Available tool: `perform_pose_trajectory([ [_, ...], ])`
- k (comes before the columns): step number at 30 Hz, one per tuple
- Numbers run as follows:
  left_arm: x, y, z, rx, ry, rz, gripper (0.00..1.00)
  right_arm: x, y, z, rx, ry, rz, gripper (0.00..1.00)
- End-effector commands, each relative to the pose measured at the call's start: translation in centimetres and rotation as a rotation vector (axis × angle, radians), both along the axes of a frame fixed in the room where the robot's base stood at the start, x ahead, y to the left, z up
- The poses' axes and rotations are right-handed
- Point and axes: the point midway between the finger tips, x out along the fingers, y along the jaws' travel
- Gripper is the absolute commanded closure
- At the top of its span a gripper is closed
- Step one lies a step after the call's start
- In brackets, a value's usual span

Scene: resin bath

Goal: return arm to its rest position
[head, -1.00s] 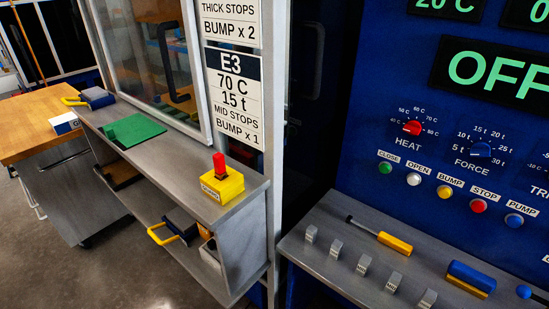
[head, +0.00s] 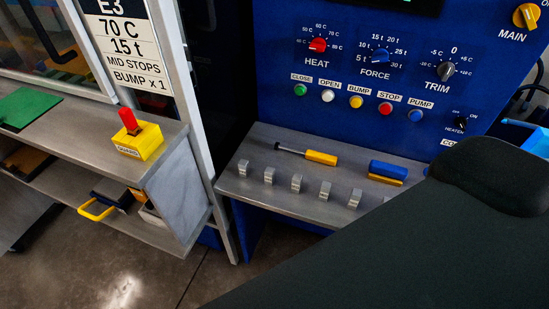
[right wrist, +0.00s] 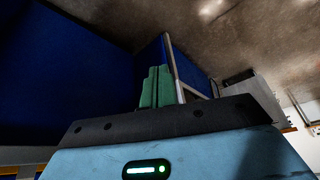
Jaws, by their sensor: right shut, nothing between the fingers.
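My right gripper (right wrist: 158,86) shows in the right wrist view with its two green fingers side by side, shut and empty. Its fingers do not show in the head view. A large dark part of my own body fills the lower right of the head view, and a light blue part of mine shows at the right edge. My left gripper is in neither view.
A blue control panel (head: 300,110) rises behind a grey shelf (head: 240,180) holding several grey blocks, a yellow-handled tool (head: 320,158) and a blue-and-yellow block (head: 388,170). A grey bench (head: 85,120) at left carries a yellow box (head: 140,142) with a red top and a green mat (head: 25,108).

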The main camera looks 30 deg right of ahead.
Motion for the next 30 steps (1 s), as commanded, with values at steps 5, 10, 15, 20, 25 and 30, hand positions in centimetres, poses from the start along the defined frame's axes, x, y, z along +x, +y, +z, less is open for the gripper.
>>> perform_pose_trajectory([
  [5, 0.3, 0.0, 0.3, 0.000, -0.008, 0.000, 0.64, 1.2, 0.7, -2.0, 0.039, -0.171, 0.000, 1.00],
  [10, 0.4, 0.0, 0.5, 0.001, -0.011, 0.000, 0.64, 1.7, 1.2, -2.8, 0.066, -0.291, 0.000, 1.00],
  [15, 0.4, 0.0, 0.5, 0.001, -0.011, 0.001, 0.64, 1.8, 1.3, -3.0, 0.077, -0.342, -0.001, 1.00],
  [20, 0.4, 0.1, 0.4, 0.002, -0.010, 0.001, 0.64, 1.9, 1.3, -2.9, 0.078, -0.347, -0.001, 1.00],
  [25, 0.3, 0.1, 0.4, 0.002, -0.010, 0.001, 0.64, 1.9, 1.3, -2.9, 0.078, -0.346, -0.001, 1.00],
  [30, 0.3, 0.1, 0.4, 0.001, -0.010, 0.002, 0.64, 1.9, 1.3, -2.9, 0.078, -0.346, -0.001, 1.00],
])
